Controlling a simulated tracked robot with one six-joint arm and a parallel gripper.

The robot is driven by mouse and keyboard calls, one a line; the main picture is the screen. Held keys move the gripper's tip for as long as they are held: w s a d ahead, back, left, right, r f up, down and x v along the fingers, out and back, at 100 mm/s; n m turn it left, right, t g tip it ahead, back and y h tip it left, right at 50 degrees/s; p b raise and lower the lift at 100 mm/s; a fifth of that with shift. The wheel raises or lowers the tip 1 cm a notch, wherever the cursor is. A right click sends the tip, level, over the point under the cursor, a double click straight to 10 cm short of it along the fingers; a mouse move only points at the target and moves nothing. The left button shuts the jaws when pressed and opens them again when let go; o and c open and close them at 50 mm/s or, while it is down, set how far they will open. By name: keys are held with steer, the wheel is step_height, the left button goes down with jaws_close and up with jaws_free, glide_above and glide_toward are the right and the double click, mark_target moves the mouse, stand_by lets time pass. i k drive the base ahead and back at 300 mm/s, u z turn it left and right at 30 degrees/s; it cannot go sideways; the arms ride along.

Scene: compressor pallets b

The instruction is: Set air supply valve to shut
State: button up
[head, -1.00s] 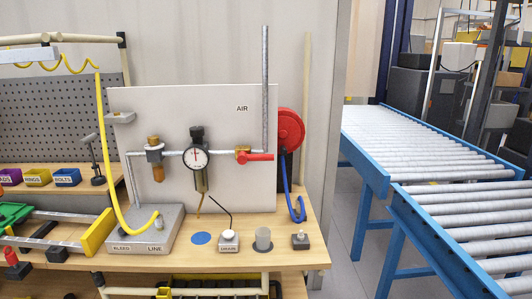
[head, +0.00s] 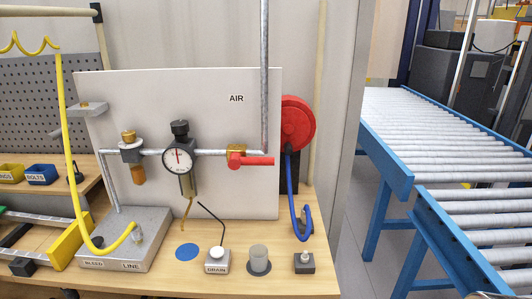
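The air supply valve has a brass body (head: 236,151) and a red lever handle (head: 250,161). It sits on the grey pipe in front of the white panel marked AIR (head: 236,98). The red handle points to the right and lies about level, roughly in line with the horizontal pipe. A vertical pipe (head: 264,70) rises just right of the brass body. A round gauge (head: 178,158) is on the same pipe to the left. My gripper is not in view.
A red hose reel (head: 298,124) with a blue hose (head: 291,190) is right of the panel. A drain button box (head: 217,258), a grey cylinder (head: 259,259) and a small switch box (head: 304,262) stand on the bench below. A yellow hose (head: 70,150) hangs at left. A roller conveyor (head: 430,130) is at right.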

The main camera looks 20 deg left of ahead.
mark_target(235, 161)
steer(key=i, duration=1.1)
steer(key=u, duration=2.45)
